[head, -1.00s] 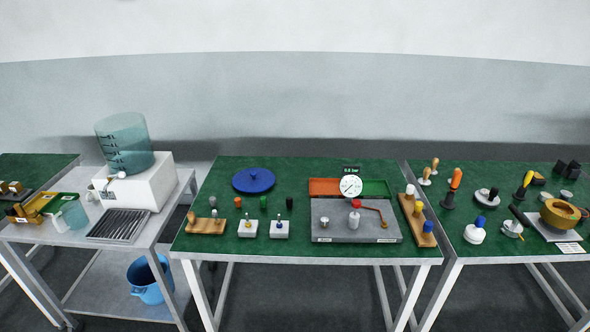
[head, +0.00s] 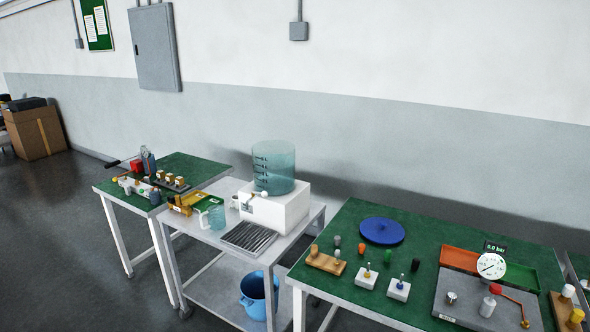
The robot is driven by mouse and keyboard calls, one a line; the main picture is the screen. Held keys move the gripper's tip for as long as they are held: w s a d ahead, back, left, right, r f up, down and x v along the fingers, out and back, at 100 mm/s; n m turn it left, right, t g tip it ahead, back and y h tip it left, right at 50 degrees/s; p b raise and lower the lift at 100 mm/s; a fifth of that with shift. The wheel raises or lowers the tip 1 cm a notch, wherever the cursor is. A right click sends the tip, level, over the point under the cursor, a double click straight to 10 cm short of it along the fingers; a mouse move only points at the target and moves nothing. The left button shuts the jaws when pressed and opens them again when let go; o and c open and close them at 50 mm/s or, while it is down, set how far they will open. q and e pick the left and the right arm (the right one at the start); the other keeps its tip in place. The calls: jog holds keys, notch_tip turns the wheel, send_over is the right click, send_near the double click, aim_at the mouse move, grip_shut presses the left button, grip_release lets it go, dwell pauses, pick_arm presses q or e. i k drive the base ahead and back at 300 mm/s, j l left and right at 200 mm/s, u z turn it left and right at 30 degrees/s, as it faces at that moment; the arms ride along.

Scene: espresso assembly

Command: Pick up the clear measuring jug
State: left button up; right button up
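The clear measuring jug (head: 217,217) is a small, bluish see-through vessel with a handle. It stands on the grey cart (head: 203,236), at the left of the cart top, beside a yellow holder (head: 186,203) and left of the dark slatted drip tray (head: 249,238). A much larger tinted tank with level marks (head: 273,168) sits on a white block (head: 277,210) behind it on the same cart. Neither of my grippers shows in the head view.
A green-topped table (head: 183,166) with small parts stands left of the cart. Another green table (head: 345,225) with a blue disc (head: 381,231) and gauge (head: 491,266) stands right. A blue bucket (head: 259,293) is on the cart's lower shelf. Open floor (head: 50,235) lies at left.

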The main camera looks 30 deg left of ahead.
aim_at(212, 218)
jog(key=j+u, duration=0.1)
jog(key=u, duration=1.35)
